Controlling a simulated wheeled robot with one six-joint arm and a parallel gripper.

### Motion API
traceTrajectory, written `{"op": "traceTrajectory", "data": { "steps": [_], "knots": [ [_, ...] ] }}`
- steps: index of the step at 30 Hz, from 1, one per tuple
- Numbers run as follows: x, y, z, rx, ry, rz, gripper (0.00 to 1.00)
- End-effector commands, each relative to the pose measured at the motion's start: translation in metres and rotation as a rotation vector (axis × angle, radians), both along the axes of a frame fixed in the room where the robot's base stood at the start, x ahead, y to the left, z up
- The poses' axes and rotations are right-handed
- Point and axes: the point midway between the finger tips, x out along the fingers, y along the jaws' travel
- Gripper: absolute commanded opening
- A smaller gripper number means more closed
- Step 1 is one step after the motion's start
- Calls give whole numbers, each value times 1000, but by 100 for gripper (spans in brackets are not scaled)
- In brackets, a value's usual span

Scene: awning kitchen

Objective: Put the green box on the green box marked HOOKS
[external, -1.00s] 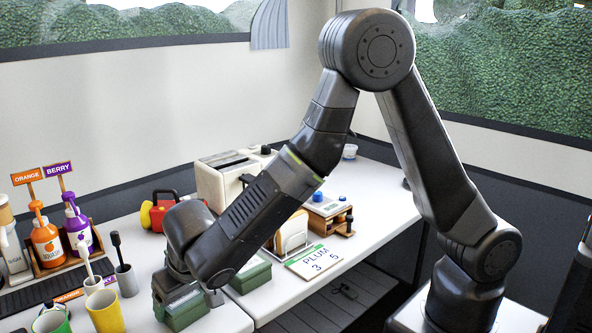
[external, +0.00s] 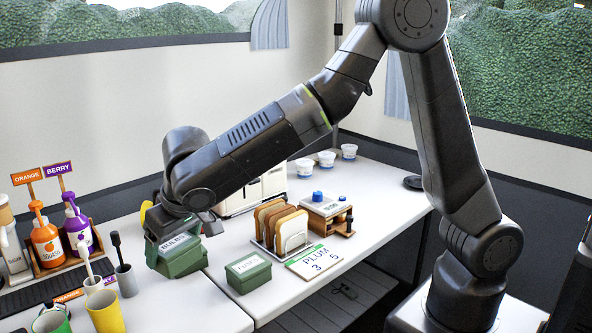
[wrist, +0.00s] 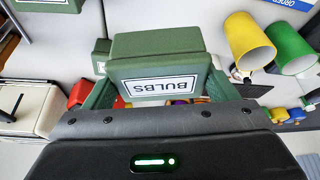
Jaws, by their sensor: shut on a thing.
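My gripper (external: 180,226) is shut on a green box labelled BULBS (wrist: 152,85), which also shows in the external view (external: 177,242). Another green box (external: 184,265) is directly below it on the counter, its label hidden in the external view. In the wrist view a sliver of this lower box (wrist: 102,47) shows behind the held one, with a bit of white label. I cannot read HOOKS there, nor tell whether the two boxes touch. A separate green box (external: 248,272) with a small label stands to the right, apart from them.
The yellow cup (external: 105,311) and utensil holders are at the left. The toaster (external: 255,190) is behind.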

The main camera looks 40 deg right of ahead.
Motion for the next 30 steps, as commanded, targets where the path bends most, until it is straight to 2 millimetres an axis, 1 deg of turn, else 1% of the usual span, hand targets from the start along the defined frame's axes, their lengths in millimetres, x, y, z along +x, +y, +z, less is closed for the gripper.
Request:
{"op": "traceTrajectory", "data": {
  "steps": [1, 6, 12, 18, 21, 26, 29, 30],
  "knots": [
    [11, -6, 6, 3, -1, 30, 54],
    [40, -21, 15, 3, -1, 168, 54],
    [70, -39, 26, 4, -2, 319, 54],
    [96, -55, 37, 4, -2, 447, 54],
    [105, -60, 41, 3, -2, 496, 54],
    [112, -65, 42, 2, 1, 540, 54],
    [113, -66, 29, 0, 2, 548, 54],
    [113, -67, 21, -1, 4, 550, 54]
  ]
}}
